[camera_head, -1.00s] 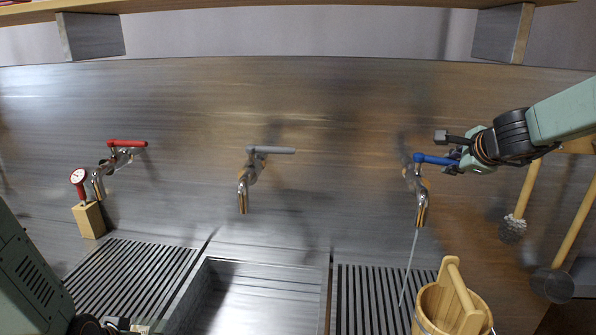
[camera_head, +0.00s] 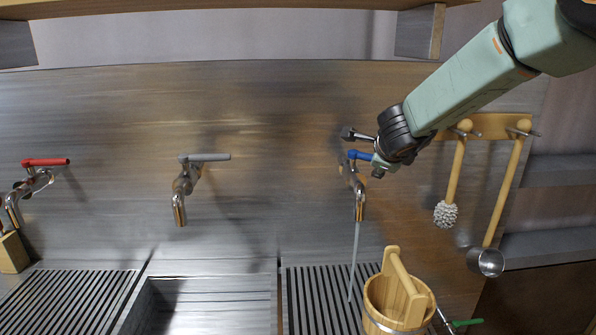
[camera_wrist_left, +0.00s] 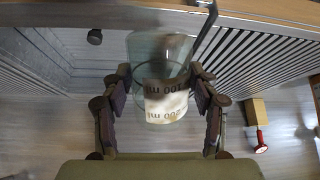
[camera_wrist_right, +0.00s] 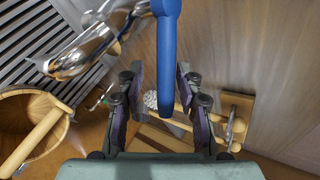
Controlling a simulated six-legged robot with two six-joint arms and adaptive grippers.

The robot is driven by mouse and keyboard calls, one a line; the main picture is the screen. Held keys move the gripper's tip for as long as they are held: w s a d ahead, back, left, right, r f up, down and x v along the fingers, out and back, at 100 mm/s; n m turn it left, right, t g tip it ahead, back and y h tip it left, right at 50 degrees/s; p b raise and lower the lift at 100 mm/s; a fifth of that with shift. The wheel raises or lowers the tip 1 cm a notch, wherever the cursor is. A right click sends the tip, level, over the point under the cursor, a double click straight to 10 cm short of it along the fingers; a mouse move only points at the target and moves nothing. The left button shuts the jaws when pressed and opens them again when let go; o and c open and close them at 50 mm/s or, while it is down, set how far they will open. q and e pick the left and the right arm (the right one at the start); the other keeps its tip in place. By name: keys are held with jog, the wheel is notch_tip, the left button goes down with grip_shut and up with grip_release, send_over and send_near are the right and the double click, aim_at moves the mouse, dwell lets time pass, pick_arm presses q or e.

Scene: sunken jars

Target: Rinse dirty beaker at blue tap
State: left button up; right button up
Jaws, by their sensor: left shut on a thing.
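The clear glass beaker (camera_wrist_left: 160,55) with millilitre markings is in the left wrist view. Its end nearer the camera shows a pale patch with brownish spots. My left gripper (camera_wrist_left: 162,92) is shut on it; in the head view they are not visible. The blue tap (camera_head: 358,190) is at centre right in the head view. A thin water stream (camera_head: 354,260) runs from its spout. My right gripper (camera_wrist_right: 158,80) is at the blue lever (camera_wrist_right: 166,50). Its fingers stand apart on either side of the lever, with a gap visible.
A wooden bucket (camera_head: 372,300) stands right of the stream, by the slatted drain (camera_head: 310,300). A grey tap (camera_head: 182,190) and red tap (camera_head: 30,185) are further left. A sink basin (camera_head: 210,300) lies below the grey tap. A brush (camera_head: 446,213) and ladle (camera_head: 487,261) hang at right.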

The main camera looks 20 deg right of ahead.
jog(key=shift+o, duration=0.6)
jog(key=shift+w+d, duration=0.15)
jog(key=shift+r, duration=0.1)
jog(key=shift+r, duration=0.1)
jog(key=shift+s+r, duration=0.15)
jog(key=shift+s, duration=0.1)
jog(key=v, duration=1.1)
jog(key=shift+s+a, duration=0.15)
jog(key=shift+a, duration=0.05)
jog(key=shift+s, duration=0.1)
